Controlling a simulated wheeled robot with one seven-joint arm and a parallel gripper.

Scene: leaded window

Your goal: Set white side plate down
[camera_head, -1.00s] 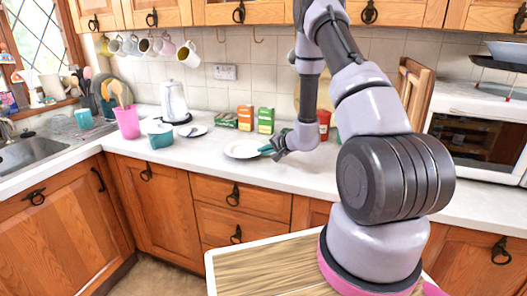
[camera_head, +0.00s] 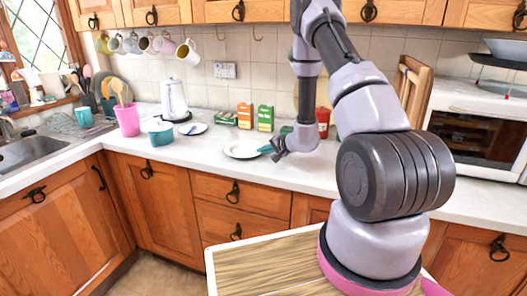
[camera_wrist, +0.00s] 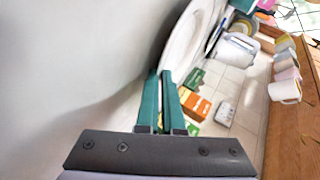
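The white side plate (camera_head: 241,149) is over the counter, near its front edge, and looks nearly level. Whether its underside touches the counter cannot be told. My gripper (camera_head: 268,149) is at the plate's right edge, with its teal fingers pointing left. In the wrist view the two fingers (camera_wrist: 158,76) are close together, with their tips at the near rim of the plate (camera_wrist: 186,38). They appear shut on that rim, though the contact itself is small and partly hidden.
A small plate (camera_head: 193,129) with a dark utensil, a teal pot (camera_head: 160,134) and a kettle (camera_head: 174,100) stand to the left. Green and orange boxes (camera_head: 245,116) and a red jar (camera_head: 323,122) stand behind. Counter (camera_head: 215,159) in front of the plate is clear.

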